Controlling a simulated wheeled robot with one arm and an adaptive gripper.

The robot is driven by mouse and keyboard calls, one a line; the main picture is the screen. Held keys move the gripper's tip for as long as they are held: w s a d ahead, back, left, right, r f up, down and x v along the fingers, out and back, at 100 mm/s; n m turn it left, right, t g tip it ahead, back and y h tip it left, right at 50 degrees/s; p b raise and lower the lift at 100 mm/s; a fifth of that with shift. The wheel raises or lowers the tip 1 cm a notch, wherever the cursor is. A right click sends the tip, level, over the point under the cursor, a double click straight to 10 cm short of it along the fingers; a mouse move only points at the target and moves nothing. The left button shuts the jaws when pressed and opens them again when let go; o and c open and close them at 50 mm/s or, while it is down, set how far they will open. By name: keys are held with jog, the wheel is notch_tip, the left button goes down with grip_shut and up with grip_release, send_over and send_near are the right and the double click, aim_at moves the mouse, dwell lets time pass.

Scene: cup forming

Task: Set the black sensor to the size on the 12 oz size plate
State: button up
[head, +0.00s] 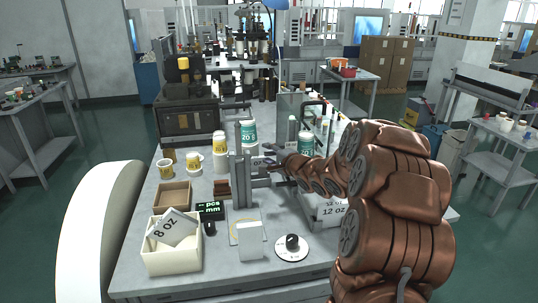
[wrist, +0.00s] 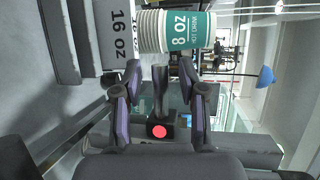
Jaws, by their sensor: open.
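The black sensor (wrist: 160,128), a dark block with a red round face, appears between my gripper's fingers in the wrist view, below a grey bar. My gripper (wrist: 158,92) is open, with one finger on each side and gaps visible beside the block. In the head view my gripper (head: 272,172) is at the right side of a grey upright post (head: 240,165), and the sensor cannot be picked out there. A plate marked 12 OZ (head: 335,211) shows at the table's right, partly hidden by my arm.
A green-lettered display (head: 211,210), a white block (head: 250,241) and a dial (head: 292,247) stand at the front. In the wrist view a 16 oz plate (wrist: 116,36) and teal-labelled cups (wrist: 187,30) are close.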

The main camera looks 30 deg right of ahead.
jog(key=s+r, duration=0.2)
jog(key=s, duration=0.9)
jog(key=shift+s+d, duration=0.3)
jog(key=shift+d, duration=0.1)
